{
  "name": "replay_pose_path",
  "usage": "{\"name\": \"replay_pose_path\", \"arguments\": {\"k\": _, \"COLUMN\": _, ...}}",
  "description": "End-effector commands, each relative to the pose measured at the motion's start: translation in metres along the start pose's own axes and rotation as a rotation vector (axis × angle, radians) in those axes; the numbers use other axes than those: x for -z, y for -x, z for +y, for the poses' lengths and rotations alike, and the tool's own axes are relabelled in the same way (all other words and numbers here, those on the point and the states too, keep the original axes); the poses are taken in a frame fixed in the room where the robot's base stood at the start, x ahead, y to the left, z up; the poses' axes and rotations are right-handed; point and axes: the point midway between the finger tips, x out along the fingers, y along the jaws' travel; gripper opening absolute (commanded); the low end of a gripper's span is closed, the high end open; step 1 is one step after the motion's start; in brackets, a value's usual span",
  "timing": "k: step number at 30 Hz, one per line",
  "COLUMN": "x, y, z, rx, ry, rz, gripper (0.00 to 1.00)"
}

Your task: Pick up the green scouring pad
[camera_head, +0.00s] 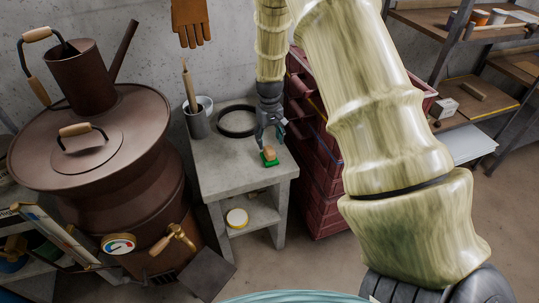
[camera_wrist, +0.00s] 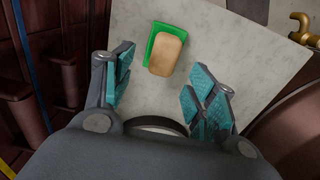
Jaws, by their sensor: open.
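The green scouring pad (camera_head: 270,163) lies flat near the front right corner of a small grey stone table (camera_head: 225,160). A tan, rounded block (camera_head: 270,153) lies on top of it and covers much of it. In the wrist view the green pad (camera_wrist: 153,40) shows along the left and upper edges of the tan block (camera_wrist: 166,54). My gripper (camera_head: 270,138) points down above the table just behind them. Its teal-padded fingers (camera_wrist: 163,82) are spread and empty, with the pad and block lying ahead of the gap between them.
Red stacked crates (camera_head: 318,165) are close on the right. A brown metal still (camera_head: 110,170) stands on the left. A yellow-rimmed roll (camera_head: 237,218) lies on the lower shelf.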

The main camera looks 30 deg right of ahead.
Motion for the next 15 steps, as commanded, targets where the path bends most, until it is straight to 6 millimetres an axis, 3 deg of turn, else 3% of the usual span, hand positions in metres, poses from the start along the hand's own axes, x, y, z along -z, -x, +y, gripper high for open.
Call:
{"name": "replay_pose_path", "arguments": {"k": 5, "x": -0.003, "y": -0.007, "z": 0.0, "rx": 0.0, "ry": -0.001, "rz": -0.002, "gripper": 0.57}}
{"name": "replay_pose_path", "arguments": {"k": 15, "x": -0.009, "y": -0.042, "z": -0.002, "rx": 0.0, "ry": -0.002, "rz": -0.002, "gripper": 0.57}}
